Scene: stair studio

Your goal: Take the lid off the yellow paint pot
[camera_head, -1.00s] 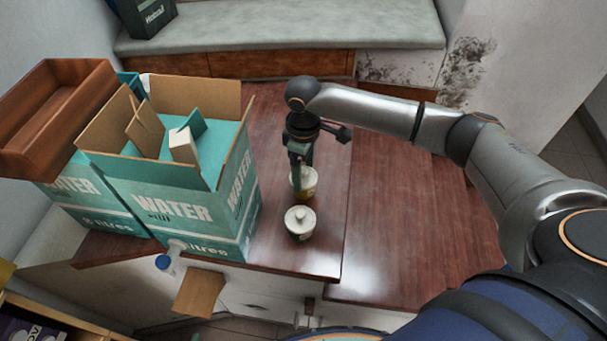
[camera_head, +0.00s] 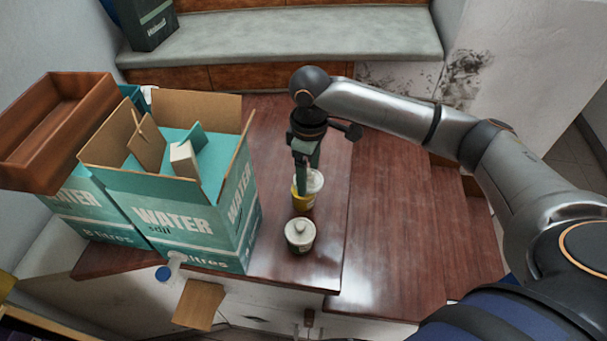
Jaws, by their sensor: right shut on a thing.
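The yellow paint pot (camera_head: 302,201) stands on the dark red wooden top, right of the water box. Its pale lid (camera_head: 315,180) shows at its top, partly hidden behind my fingers. My right gripper (camera_head: 302,188) points down at the pot's top and is shut on the lid. Whether the lid is clear of the rim cannot be told, as the fingers cover the join. My left gripper is not in view.
A green pot with a knobbed white lid (camera_head: 300,233) stands just in front of the yellow one. An open water box (camera_head: 190,225) stands close on the left, with a brown tray (camera_head: 60,125) beyond. Bare wood (camera_head: 400,220) lies to the right.

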